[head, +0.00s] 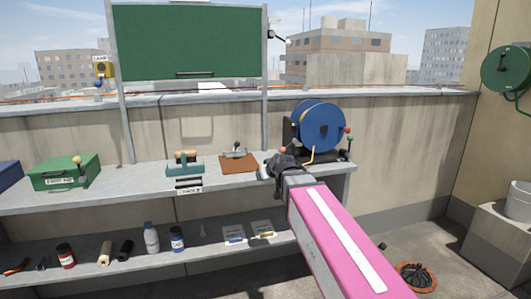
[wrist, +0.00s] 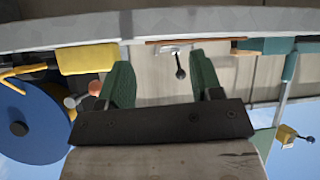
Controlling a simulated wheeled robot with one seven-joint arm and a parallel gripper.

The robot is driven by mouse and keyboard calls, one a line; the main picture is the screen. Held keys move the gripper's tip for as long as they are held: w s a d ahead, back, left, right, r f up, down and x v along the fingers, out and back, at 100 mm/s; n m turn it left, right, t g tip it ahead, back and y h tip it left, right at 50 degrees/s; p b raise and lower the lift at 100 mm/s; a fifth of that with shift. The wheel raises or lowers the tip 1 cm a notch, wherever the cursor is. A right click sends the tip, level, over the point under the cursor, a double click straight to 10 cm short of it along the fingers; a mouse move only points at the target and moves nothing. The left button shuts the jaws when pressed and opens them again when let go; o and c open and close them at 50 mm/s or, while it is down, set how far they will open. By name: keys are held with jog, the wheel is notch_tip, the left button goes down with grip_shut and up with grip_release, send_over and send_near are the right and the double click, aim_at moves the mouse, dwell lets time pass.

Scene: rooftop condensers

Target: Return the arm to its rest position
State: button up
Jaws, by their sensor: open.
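My gripper (head: 274,163) is at the end of my pink arm, which reaches forward from the lower right to the upper shelf in the head view. It appears between the brown board and the blue reel. In the wrist view, which looks upside down, its two green-padded fingers (wrist: 161,75) stand apart with nothing held between them. The small lever fixture (wrist: 180,62) shows beyond the gap. Whether my gripper touches the shelf cannot be told.
The blue reel (head: 322,125) stands beside my gripper. The brown board (head: 240,166), teal vise (head: 185,167) and green box (head: 62,174) line the upper shelf (head: 120,185). Bottles (head: 151,238) and small parts fill the lower shelf. A drain (head: 415,277) lies at lower right.

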jog(key=s+d+f+m+g+h, duration=0.1)
jog(key=s+d+f+m+g, duration=0.1)
jog(key=s+d+f, duration=0.4)
jog(key=s+d+f+m+g+h, duration=0.2)
jog(key=s+d+f+g, duration=0.3)
jog(key=f, duration=0.8)
jog(key=s+d+f+m+g+h, duration=0.1)
jog(key=s+d+f+g, duration=0.2)
jog(key=s+d+f, duration=0.4)
notch_tip(320, 180, down, 2)
jog(key=shift+s+d+f+m, duration=0.25)
jog(key=shift+s+d+m, duration=0.1)
jog(key=shift+s+m, duration=0.1)
